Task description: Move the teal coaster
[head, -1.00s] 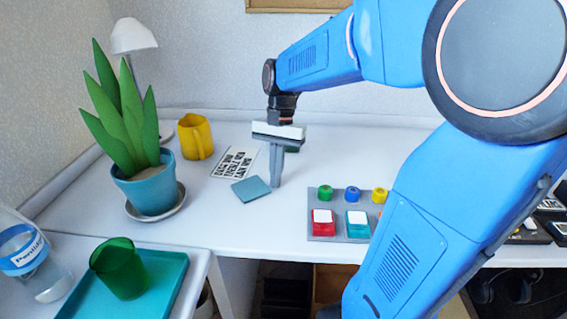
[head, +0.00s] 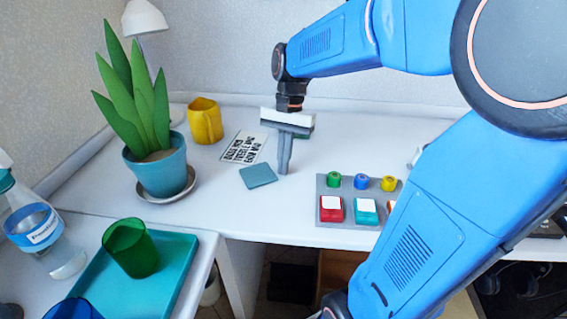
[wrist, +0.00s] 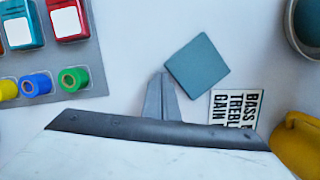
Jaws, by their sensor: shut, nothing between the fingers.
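The teal coaster (head: 258,175) is a flat square lying on the white desk. It also shows in the wrist view (wrist: 197,66). My gripper (head: 284,170) points down at the desk just right of the coaster, with its fingers together and nothing between them. In the wrist view the fingertips (wrist: 162,78) are close beside the coaster's edge. I cannot tell whether they touch the coaster or the desk.
A printed label card (head: 243,147) lies behind the coaster. A yellow mug (head: 205,121) and a potted plant (head: 158,172) stand to the left. A grey panel with coloured buttons (head: 348,181) lies to the right. A teal tray (head: 180,262) holds a green cup (head: 131,248).

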